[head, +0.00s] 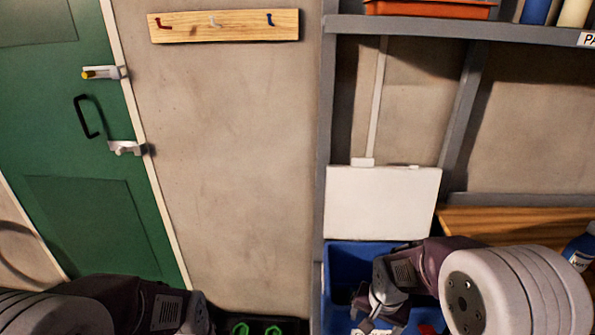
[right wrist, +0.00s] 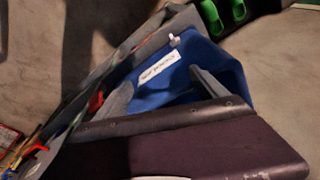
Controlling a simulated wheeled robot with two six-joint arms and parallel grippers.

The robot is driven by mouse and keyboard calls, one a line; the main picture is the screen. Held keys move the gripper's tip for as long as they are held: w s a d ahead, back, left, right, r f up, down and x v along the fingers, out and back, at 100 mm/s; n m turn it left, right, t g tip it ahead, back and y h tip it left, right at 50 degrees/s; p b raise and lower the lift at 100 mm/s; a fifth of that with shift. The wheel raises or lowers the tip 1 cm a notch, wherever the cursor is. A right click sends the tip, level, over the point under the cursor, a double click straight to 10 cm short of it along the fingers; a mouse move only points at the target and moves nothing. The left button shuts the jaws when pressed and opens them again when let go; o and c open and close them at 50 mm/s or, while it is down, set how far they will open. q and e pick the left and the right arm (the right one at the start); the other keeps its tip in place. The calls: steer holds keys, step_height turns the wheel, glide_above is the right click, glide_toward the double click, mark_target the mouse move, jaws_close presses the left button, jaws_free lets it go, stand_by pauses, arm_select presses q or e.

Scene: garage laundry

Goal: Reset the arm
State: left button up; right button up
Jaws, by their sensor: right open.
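My right arm comes in from the lower right in the head view. Its gripper (head: 378,318) points down at a blue bin (head: 345,262). In the right wrist view the two grey fingers of the right gripper (right wrist: 165,92) are spread apart with nothing between them. The blue bin (right wrist: 235,75), with a white label, shows behind and between them. I cannot tell how far the fingertips are from it. My left arm shows only as links at the lower left of the head view; its gripper is out of the picture.
Green shoes (head: 258,330) on a dark tray lie left of the bin. A grey shelf frame (head: 327,130) rises beside it, with a white panel (head: 382,203) behind. A wooden surface (head: 515,222) and blue bottle (head: 580,248) are at right. A green door (head: 75,130) is at left.

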steer(key=s+f+n+g+b, duration=0.1)
steer(key=s+f+n+b, duration=0.35)
steer(key=s, duration=0.55)
step_height(320, 180, up, 16)
steer(key=p, duration=1.7)
steer(key=shift+a+f+n+y, duration=0.2)
steer(key=shift+a+n+y, duration=0.15)
steer(key=shift+a+y, duration=0.05)
